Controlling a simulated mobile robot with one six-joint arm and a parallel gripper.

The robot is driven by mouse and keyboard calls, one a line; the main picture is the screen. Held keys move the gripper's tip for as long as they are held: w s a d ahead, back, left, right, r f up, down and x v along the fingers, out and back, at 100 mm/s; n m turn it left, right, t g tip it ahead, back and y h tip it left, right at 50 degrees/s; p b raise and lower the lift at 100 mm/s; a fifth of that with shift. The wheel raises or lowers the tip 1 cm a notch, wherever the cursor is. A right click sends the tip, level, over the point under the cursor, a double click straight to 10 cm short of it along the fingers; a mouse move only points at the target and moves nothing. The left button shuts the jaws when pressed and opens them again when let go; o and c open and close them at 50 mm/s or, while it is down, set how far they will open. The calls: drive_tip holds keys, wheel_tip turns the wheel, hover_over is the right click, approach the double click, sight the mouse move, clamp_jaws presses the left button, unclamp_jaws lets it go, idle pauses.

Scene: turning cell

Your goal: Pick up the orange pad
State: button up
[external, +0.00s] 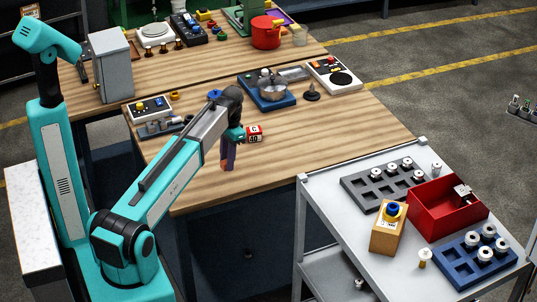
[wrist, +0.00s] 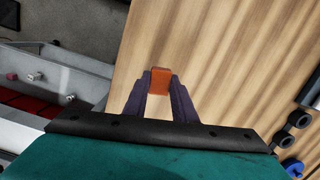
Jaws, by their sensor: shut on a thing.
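The orange pad (wrist: 160,80) is a small block between the tips of my gripper's two purple fingers in the wrist view. My gripper (wrist: 160,88) is shut on it, with a finger against each side. In the external view my gripper (external: 228,164) points down over the front part of the wooden bench (external: 290,160). The pad cannot be made out there, hidden by the fingers. I cannot tell how far it is above the bench top.
A red and white piece marked "C 40" (external: 254,133) shows right beside my wrist. A blue fixture (external: 268,93) stands farther back. A grey cart (external: 330,205) with a red bin (external: 440,216) stands at the right. Bench room right of my gripper is clear.

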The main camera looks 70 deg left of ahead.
drive_tip(key=shift+s+d+r+p, duration=0.25)
drive_tip(key=shift+s+d+p, duration=0.1)
drive_tip(key=shift+s+d, duration=1.25)
drive_tip(key=shift+s+d+r+p, duration=0.2)
drive_tip(key=shift+s+d+p, duration=0.15)
drive_tip(key=shift+s+d, duration=1.2)
drive_tip(key=shift+s+a, duration=0.25)
drive_tip(key=shift+a, duration=0.05)
